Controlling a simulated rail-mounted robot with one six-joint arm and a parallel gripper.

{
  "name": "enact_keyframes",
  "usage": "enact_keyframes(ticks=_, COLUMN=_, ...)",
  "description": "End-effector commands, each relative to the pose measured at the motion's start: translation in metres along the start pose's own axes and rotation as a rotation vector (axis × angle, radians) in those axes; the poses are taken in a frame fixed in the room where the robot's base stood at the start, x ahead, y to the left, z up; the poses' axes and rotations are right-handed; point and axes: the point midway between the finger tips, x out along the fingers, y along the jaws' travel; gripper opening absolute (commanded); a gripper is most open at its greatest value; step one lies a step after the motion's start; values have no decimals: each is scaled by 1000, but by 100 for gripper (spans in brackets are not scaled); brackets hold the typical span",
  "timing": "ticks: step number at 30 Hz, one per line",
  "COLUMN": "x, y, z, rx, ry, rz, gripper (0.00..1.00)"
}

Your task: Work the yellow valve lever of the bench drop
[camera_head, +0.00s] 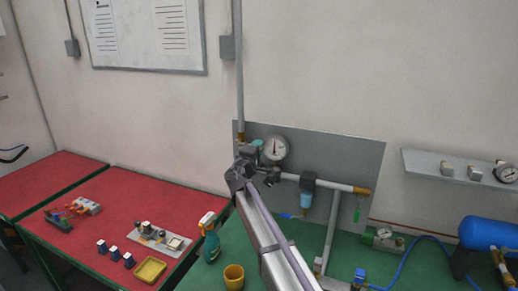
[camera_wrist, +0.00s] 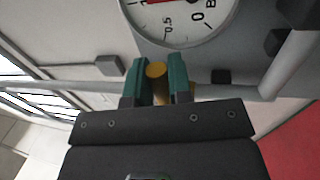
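In the wrist view, the two teal fingers of my gripper (camera_wrist: 161,80) stand apart, one on each side of a small round yellow end, which looks like the yellow valve lever (camera_wrist: 156,69). Brass-coloured metal shows below and beside it. I cannot tell whether the fingers press on it. In the head view my gripper (camera_head: 258,147) is at the upper left of the grey wall panel (camera_head: 345,155), close to the foot of the vertical drop pipe (camera_head: 238,80) and left of the round gauge (camera_head: 274,149). The lever is hidden or too small there.
A spray bottle (camera_head: 210,240) and a yellow cup (camera_head: 234,277) stand on the green bench below. The gauge face (camera_wrist: 185,15) is close above my fingers in the wrist view.

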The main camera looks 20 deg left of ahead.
Motion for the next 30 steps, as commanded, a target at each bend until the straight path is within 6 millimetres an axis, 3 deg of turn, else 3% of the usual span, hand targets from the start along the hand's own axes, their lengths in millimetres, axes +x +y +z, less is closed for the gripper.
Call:
enact_keyframes(ticks=7, x=-1, y=-1, z=0, rx=1, ry=0, rz=-1, gripper=42)
enact_keyframes(ticks=17, x=-6, y=-1, z=0, rx=0, ry=1, rz=0, gripper=43)
enact_keyframes(ticks=20, x=-21, y=-2, z=1, rx=0, ry=2, rz=0, gripper=43)
enact_keyframes(ticks=30, x=-100, y=-2, z=2, rx=1, ry=2, rz=-1, gripper=43)
